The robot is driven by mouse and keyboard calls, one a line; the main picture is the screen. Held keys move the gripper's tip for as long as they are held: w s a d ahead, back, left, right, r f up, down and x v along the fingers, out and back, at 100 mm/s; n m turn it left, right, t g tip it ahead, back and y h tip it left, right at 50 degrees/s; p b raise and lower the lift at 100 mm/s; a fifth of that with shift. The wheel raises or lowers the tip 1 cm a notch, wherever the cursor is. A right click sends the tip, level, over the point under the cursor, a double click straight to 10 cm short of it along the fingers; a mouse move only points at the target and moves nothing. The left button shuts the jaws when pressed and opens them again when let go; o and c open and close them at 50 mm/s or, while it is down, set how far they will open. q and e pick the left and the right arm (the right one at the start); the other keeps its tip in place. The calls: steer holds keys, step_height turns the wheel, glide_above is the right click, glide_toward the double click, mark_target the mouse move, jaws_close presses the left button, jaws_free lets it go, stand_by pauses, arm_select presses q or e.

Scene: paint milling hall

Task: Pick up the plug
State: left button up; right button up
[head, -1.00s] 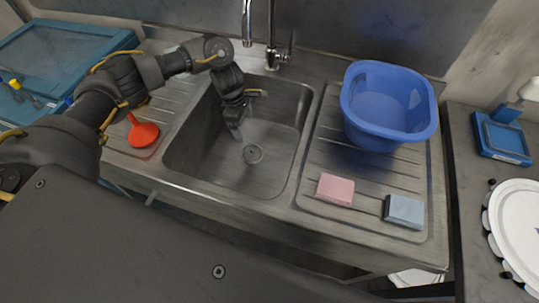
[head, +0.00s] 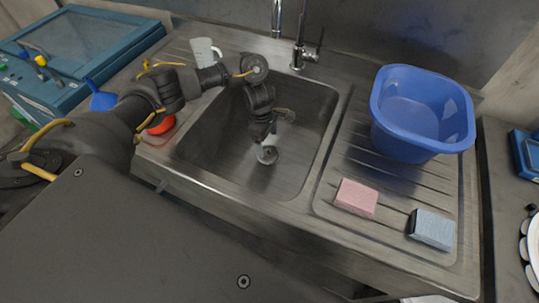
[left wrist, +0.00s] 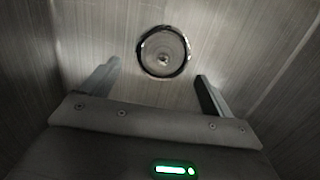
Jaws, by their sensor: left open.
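The plug (head: 267,156) is a small round metal disc at the drain on the sink floor. In the left wrist view the plug (left wrist: 164,50) shows a shiny rim and a small central knob. My left gripper (head: 268,142) points down into the sink just above it, partly covering it in the head view. In the left wrist view the left gripper (left wrist: 157,75) has its fingers spread wide, with nothing between them; the plug lies just beyond the fingertips. My right gripper is not in view.
The sink walls (head: 325,140) surround my left gripper. The tap (head: 300,45) stands behind. A blue basin (head: 420,145), pink sponge (head: 356,197) and grey-blue block (head: 431,229) are on the right drainboard.

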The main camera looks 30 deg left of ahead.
mark_target(269, 150)
arm_select(q)
steer(key=f, duration=0.1)
steer(key=f+b, duration=0.1)
steer(key=f, duration=0.1)
steer(key=f+b, duration=0.1)
steer(key=shift+s+d+f, duration=0.15)
steer(key=shift+s+d, duration=0.05)
steer(key=shift+d, duration=0.15)
steer(key=shift+f, duration=0.1)
steer(key=c, duration=0.9)
steer(key=shift+c, duration=0.8)
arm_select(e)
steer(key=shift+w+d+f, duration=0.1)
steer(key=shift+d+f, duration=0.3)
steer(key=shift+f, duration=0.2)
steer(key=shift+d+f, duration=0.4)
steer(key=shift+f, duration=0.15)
